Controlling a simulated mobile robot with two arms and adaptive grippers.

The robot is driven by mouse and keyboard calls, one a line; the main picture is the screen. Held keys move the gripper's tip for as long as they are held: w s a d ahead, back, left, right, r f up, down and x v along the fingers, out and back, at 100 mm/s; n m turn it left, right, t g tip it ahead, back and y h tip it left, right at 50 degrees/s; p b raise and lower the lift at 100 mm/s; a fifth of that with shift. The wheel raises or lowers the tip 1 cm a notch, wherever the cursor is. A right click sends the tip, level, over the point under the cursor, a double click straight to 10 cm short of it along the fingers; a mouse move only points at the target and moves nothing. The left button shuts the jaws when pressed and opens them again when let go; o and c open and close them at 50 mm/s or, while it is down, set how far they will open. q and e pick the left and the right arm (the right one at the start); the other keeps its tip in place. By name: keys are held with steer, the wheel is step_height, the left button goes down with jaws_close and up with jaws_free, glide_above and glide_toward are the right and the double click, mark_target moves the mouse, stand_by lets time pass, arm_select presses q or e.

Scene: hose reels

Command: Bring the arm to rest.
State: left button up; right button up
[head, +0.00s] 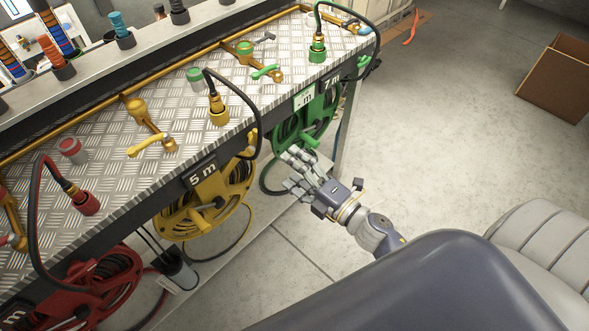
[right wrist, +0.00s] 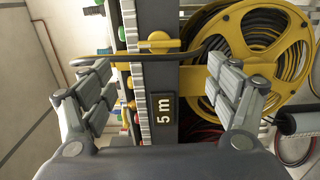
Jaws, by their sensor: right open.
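My right gripper (head: 290,172) is in the middle of the head view, held out over the floor in front of the bench. Its fingers are spread open with nothing between them, and they point toward the green hose reel (head: 305,122) and yellow hose reel (head: 208,203). In the right wrist view the open fingers (right wrist: 157,85) stand either side of the "5 m" label (right wrist: 165,120). The yellow reel (right wrist: 262,35) is behind the right finger there. I cannot tell whether any finger touches the bench. My left gripper shows in neither view.
A metal-topped bench (head: 120,180) with brass taps and coloured hose connectors runs along the left. A red hose reel (head: 88,290) hangs at lower left, beside a dark cylinder (head: 180,270). A cardboard box (head: 560,80) stands at right. The floor (head: 440,150) between is clear.

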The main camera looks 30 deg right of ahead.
steer(key=shift+s+d, duration=0.1)
steer(key=shift+s, duration=0.15)
stand_by(0.3)
steer(key=s+d+f+m+g+h, duration=0.2)
steer(key=s+f+m, duration=0.15)
steer(key=f, duration=0.65)
steer(key=s+d+f+m+g+h, duration=0.15)
steer(key=f+m, duration=0.25)
steer(key=f, duration=0.5)
steer(key=s+d+f+m+g+h, duration=0.1)
steer(key=s+f+m+g+h, duration=0.2)
steer(key=f, duration=0.7)
steer(key=s+f+m+g, duration=0.3)
steer(key=s+f, duration=0.4)
steer(key=s, duration=0.3)
steer(key=s+a+f+m+g, duration=0.1)
steer(key=s+f+m+g, duration=0.2)
steer(key=s+f, duration=0.4)
steer(key=s+a+f+m+g, duration=0.1)
steer(key=s+f+m+g, duration=0.2)
steer(key=s, duration=1)
step_height(320, 180, down, 4)
steer(key=shift+s+r, duration=0.1)
steer(key=shift+s, duration=0.25)
steer(key=shift+a+g, duration=0.1)
steer(key=shift+g, duration=0.15)
